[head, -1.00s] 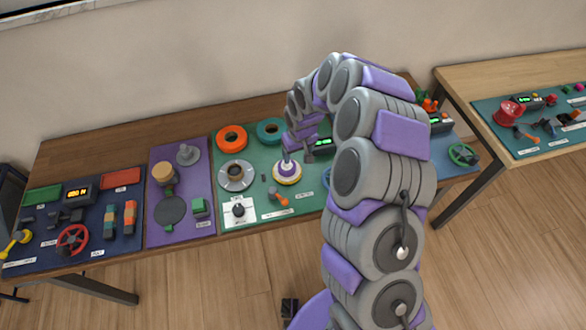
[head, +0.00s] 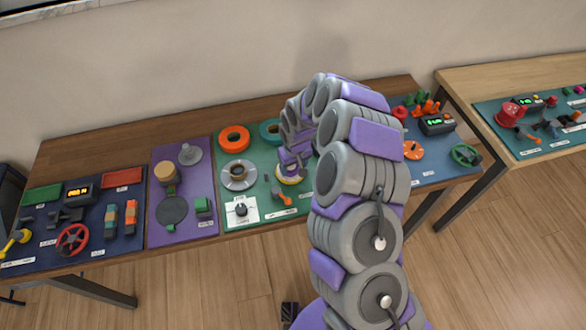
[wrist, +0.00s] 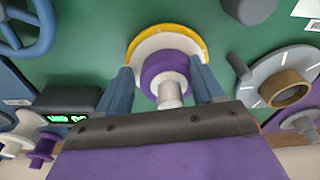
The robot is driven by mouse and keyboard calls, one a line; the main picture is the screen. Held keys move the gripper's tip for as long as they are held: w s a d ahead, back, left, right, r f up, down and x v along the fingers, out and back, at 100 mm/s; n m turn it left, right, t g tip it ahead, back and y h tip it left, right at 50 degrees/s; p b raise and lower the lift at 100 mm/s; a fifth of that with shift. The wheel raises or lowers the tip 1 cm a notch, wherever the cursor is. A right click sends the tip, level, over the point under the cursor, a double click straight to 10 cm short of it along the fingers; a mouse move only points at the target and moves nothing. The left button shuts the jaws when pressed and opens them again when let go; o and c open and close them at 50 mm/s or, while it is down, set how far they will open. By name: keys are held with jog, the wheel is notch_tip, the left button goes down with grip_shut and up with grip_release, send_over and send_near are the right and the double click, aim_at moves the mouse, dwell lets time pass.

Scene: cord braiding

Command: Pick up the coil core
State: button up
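What looks like the coil core (wrist: 168,75), a purple ring with a pale grey post, stands on a white disc with a yellow rim (wrist: 143,44). In the wrist view my gripper (wrist: 165,82) is open, with one blue finger on each side of the purple piece. The left finger appears a little apart from it; the right one is very near, and I cannot tell whether it touches. In the head view my gripper (head: 292,166) is low over the yellow-rimmed disc (head: 291,181) and hides the core.
On the green mat, a grey dial disc (head: 238,175), an orange ring (head: 234,138) and a teal ring (head: 270,131) lie close by. An orange-tipped tool (head: 282,196) lies in front. The wrist view shows a dark display box (wrist: 69,100) at left.

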jog(key=shift+w+a, duration=0.3)
jog(key=shift+a, duration=0.4)
jog(key=c, duration=0.6)
jog(key=shift+w, duration=0.15)
jog(key=shift+c, duration=0.9)
jog(key=shift+r, duration=0.1)
